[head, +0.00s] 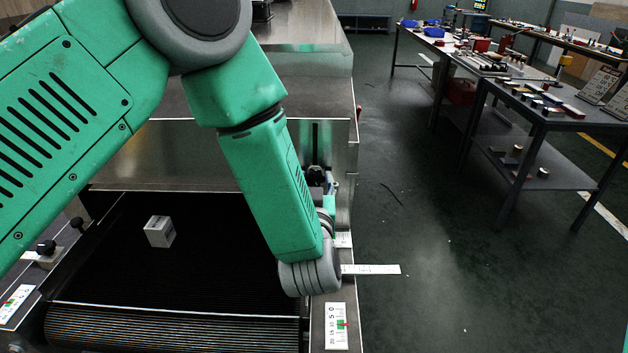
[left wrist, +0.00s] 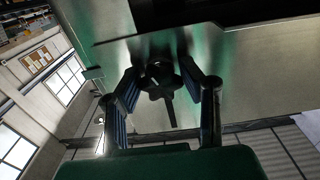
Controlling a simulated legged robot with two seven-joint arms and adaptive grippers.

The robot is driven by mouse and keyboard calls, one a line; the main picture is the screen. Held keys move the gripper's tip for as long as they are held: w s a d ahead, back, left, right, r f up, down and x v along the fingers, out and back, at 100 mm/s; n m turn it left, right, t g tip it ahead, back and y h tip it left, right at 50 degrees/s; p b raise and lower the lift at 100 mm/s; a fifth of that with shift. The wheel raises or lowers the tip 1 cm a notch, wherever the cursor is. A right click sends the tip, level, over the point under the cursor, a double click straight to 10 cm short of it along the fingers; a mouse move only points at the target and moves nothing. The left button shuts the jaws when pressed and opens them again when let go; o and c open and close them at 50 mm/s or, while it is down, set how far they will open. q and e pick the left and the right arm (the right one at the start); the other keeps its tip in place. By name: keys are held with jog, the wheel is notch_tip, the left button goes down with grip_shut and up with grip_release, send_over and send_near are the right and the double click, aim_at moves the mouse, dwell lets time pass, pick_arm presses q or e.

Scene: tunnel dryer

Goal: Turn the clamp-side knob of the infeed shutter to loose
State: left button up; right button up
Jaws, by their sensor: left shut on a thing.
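The infeed shutter appears to be the steel plate (head: 185,155) across the dark belt opening in the head view. A black lobed knob (head: 317,174) sits at its right side, partly hidden by my left arm. In the left wrist view the knob (left wrist: 158,76) shows against the steel, with a dark stem or lever pointing down from it. My left gripper (left wrist: 160,82) has a finger on each side of the knob and is shut on it. In the head view my forearm and wrist hide most of this gripper. My right gripper is in neither view.
A small grey block (head: 160,231) sits on the dark belt (head: 215,265). Scale plates (head: 336,326) lie on both side rails. Another black knob (head: 45,248) is on the left rail.

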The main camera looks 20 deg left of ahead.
pick_arm(q)
jog(key=shift+d+m+p, duration=0.1)
jog(key=shift+m+p, duration=0.4)
jog(key=o, duration=1.2)
jog(key=v, duration=1.1)
jog(key=shift+s+d, duration=0.1)
jog(key=shift+s, duration=0.3)
